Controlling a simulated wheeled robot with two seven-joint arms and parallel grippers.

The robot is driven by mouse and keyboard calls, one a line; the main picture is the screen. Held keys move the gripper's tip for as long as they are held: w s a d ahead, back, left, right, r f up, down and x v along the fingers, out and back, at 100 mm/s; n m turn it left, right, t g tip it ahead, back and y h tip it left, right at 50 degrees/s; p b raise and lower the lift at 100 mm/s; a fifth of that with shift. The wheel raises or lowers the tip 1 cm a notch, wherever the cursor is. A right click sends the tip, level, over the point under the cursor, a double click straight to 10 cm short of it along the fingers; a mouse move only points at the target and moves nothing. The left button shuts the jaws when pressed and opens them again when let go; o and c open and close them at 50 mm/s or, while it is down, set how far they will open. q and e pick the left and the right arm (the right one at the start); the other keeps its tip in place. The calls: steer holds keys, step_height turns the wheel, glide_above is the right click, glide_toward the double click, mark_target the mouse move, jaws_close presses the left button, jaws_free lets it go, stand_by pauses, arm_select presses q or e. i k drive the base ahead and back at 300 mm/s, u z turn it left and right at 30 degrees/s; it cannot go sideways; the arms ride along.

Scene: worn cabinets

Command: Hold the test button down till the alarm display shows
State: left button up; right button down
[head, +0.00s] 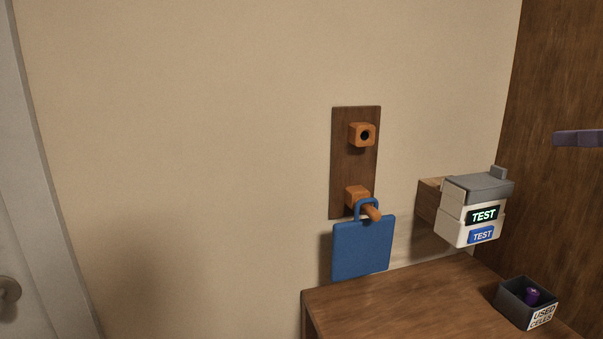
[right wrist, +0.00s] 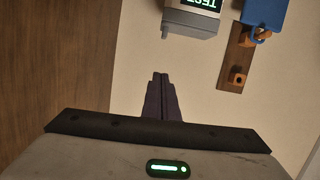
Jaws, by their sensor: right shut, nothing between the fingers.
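The white alarm box (head: 453,215) with a grey top is mounted on the wall at the right. Its black display (head: 483,215) shows lit letters reading TEST. A blue TEST label (head: 481,235) sits below it. A small grey block (head: 498,172) stands up on the top; I cannot tell whether it is the button. My right gripper (head: 556,139) enters from the right edge, above and right of the box, apart from it. In the right wrist view its fingers (right wrist: 160,76) are shut and empty, and the box (right wrist: 190,20) shows upside down beyond them. My left gripper is out of view.
A blue tag (head: 362,248) hangs from the lower orange peg on a brown wall board (head: 340,150). A grey "USED CELLS" bin (head: 513,305) holding a purple thing (head: 533,294) stands on the wooden cabinet top (head: 400,300). A brown panel (head: 560,60) rises at right.

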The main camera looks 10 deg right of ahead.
mark_target(485, 232)
steer(key=k, duration=1)
